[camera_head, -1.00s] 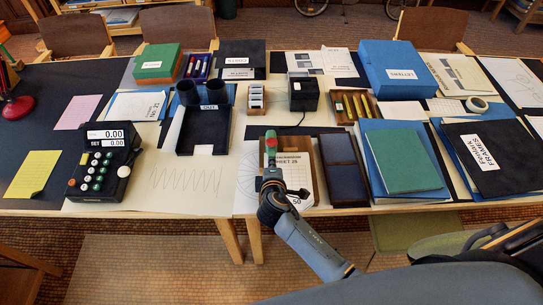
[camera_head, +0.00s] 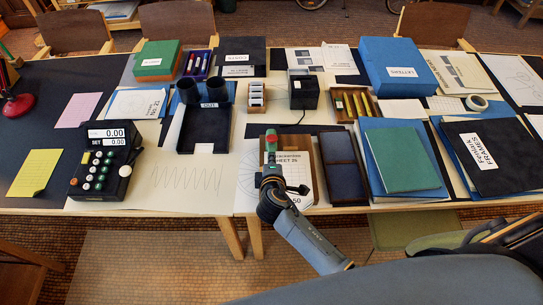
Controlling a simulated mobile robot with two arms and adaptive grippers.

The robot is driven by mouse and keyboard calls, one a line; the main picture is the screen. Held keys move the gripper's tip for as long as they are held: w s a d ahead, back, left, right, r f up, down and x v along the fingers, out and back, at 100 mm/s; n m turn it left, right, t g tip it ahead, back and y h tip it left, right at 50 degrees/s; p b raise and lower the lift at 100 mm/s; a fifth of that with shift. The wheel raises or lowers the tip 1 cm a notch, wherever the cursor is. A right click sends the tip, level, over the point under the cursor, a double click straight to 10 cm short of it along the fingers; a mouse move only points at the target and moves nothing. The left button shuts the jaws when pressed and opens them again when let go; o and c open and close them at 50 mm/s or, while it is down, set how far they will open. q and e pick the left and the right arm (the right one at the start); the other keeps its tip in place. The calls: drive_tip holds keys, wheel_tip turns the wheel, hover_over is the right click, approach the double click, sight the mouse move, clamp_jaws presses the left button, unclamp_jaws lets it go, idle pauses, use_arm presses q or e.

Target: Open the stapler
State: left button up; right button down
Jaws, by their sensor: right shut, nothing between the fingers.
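A small green and red object (camera_head: 271,153), which looks like the stapler, lies lengthwise away from me over a printed sheet at the front middle of the table. Whether its top is raised is too small to tell. My right gripper (camera_head: 271,176) is at its near end, shut with nothing between the fingers. It overlaps that end in the picture, and I cannot tell whether it touches. The near end of the stapler is hidden behind the gripper. My left gripper is not in view.
Green and blue folders (camera_head: 403,158) lie further right. A black keypad device (camera_head: 103,165) stands at the left.

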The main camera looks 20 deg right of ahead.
sight(272, 141)
drive_tip(key=shift+r, duration=0.15)
drive_tip(key=shift+w+d+r+p, duration=0.1)
drive_tip(key=shift+w+r+p, duration=0.1)
drive_tip(key=shift+r+p, duration=0.3)
drive_tip(key=shift+w+d+r+p, duration=0.1)
drive_tip(key=shift+w+r+p, duration=0.1)
drive_tip(key=shift+r+p, duration=0.25)
drive_tip(key=shift+w+d+r+p, duration=0.1)
drive_tip(key=shift+w+r+p, duration=0.35)
drive_tip(key=shift+r+p, duration=0.4)
drive_tip(key=shift+w+r, duration=0.1)
drive_tip(key=shift+r, duration=0.1)
